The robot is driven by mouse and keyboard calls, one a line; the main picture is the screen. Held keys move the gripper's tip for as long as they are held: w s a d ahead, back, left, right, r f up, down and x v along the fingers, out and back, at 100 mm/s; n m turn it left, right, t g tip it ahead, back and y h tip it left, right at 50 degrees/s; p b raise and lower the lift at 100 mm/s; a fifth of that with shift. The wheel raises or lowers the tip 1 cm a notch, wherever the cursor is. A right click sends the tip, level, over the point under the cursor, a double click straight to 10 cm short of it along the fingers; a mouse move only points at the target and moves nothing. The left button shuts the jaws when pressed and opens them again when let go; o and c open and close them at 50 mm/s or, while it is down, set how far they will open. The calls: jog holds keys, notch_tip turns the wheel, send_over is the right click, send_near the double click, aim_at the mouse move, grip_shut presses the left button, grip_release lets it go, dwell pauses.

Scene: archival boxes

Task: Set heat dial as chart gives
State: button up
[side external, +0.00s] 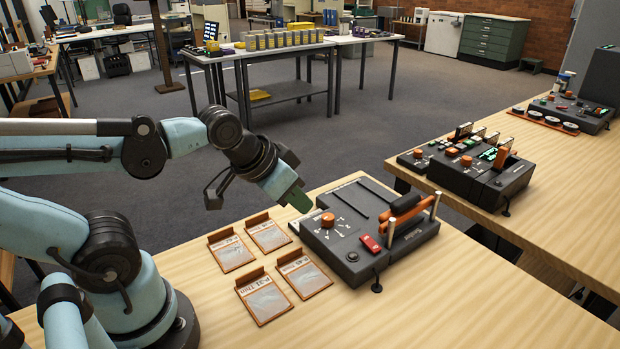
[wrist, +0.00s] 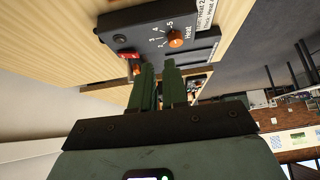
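The heat dial is an orange knob (side external: 328,219) on a dark grey sealer box (side external: 345,255), ringed by white tick marks. The wrist view shows the knob (wrist: 176,40) beside the word "Heat" and printed numbers including 2 to 5. Its exact setting is too small to tell. A white printed label (wrist: 206,14), partly cut off by the frame, lies at the box's edge and appears to read "Heat 2"; the rest is unclear. My gripper (side external: 297,201) is above and left of the knob, apart from it. Its green fingers (wrist: 159,68) have a narrow empty gap between them.
The box carries a red switch (side external: 370,244) and an orange-and-black handle (side external: 405,208). Several orange-edged cards with clear pouches (side external: 264,298) lie left of it. Another control box (side external: 470,165) stands on the table behind. Bare wood (side external: 450,305) is free in front.

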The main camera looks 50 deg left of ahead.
jog(key=shift+o, duration=1.1)
jog(key=shift+w+r+m, duration=0.2)
jog(key=shift+m, duration=0.1)
jog(key=o, duration=0.5)
jog(key=w+m+g, duration=0.1)
jog(key=m, duration=0.1)
jog(key=w+r+m+g, duration=0.1)
jog(key=m, duration=0.2)
jog(key=w+a+r+m+g, duration=0.1)
jog(key=w+m, duration=0.1)
jog(key=shift+r, duration=0.25)
jog(key=m+g, duration=0.4)
jog(key=m, duration=0.7)
send_over(328, 216)
notch_tip(328, 216, down, 12)
grip_shut()
